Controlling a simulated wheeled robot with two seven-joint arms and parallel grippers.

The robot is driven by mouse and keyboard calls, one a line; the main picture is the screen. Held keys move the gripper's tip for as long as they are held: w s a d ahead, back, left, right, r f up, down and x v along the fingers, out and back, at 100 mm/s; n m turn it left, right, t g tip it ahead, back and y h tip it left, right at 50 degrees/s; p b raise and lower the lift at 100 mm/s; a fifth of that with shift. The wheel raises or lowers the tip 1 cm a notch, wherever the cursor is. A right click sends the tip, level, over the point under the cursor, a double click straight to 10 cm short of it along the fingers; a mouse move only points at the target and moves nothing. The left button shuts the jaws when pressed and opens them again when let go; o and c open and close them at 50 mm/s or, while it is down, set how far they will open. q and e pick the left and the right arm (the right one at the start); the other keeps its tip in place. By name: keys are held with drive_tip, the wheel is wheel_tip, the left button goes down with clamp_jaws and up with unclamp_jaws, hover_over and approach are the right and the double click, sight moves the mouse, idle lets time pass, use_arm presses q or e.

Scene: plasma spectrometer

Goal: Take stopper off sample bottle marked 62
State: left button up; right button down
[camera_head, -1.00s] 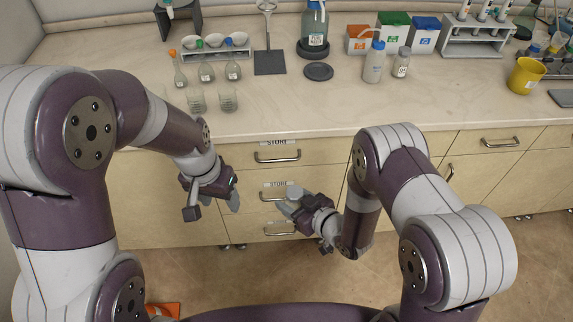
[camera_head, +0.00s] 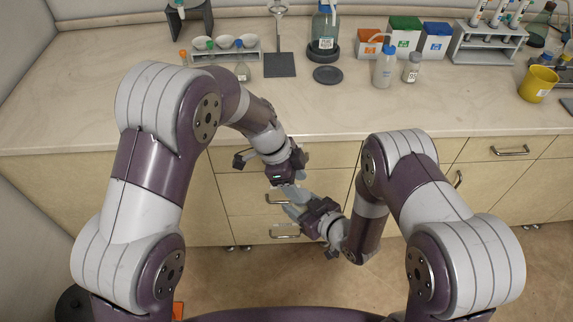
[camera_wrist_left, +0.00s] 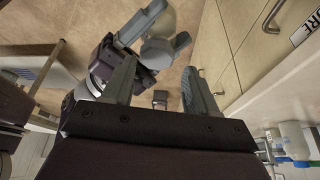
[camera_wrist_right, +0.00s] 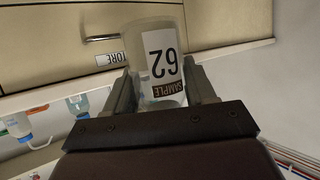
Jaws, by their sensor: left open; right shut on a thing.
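The sample bottle marked 62 (camera_wrist_right: 163,62) is clear, with a white label that appears upside down in the right wrist view. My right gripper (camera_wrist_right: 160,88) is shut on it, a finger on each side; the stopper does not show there. In the head view my right gripper (camera_head: 298,208) is in front of the drawers, and the bottle is too small to make out. My left gripper (camera_head: 297,172) is just above it and apart from it. In the left wrist view the left gripper (camera_wrist_left: 160,80) is open and empty, with my right gripper beyond its fingers.
Drawers with handles (camera_head: 276,198) lie close behind both grippers. The counter (camera_head: 330,110) above them holds a blue-capped bottle (camera_head: 385,68), a smaller bottle marked 93 (camera_head: 412,68), a yellow beaker (camera_head: 538,84) and a flask rack (camera_head: 226,57). The counter's front strip is clear.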

use_arm(q)
drive_tip(key=shift+x, duration=1.45)
drive_tip(key=shift+c, duration=0.3)
drive_tip(key=shift+w, duration=0.1)
drive_tip(key=c, duration=0.9)
drive_tip(key=shift+w+r, duration=0.1)
drive_tip(key=shift+r, duration=0.15)
drive_tip(key=shift+r, duration=0.15)
